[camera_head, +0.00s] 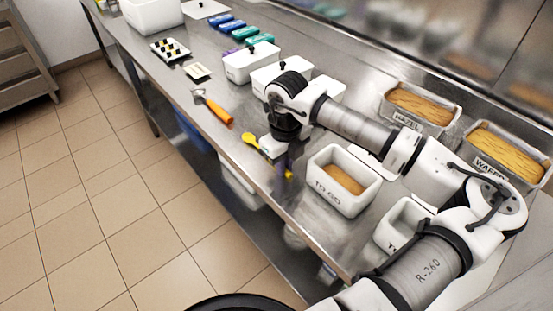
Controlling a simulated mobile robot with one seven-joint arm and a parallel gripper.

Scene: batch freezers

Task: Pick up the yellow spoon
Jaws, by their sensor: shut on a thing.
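The yellow spoon (249,139) lies at the front edge of the steel counter, partly hidden by my gripper. Its yellow bowl shows to the left of the gripper, and a yellow end shows to the right. My gripper (282,163) points down over the spoon's middle and is shut on it. The fingertips are small and partly dark in this view. I cannot tell whether the spoon is clear of the counter.
An orange-handled tool (218,111) lies to the left along the edge. A white tub (322,190) stands close right of my gripper. White lidded boxes (251,62) stand behind. Metal pans (421,105) with yellow-brown contents stand at the back right.

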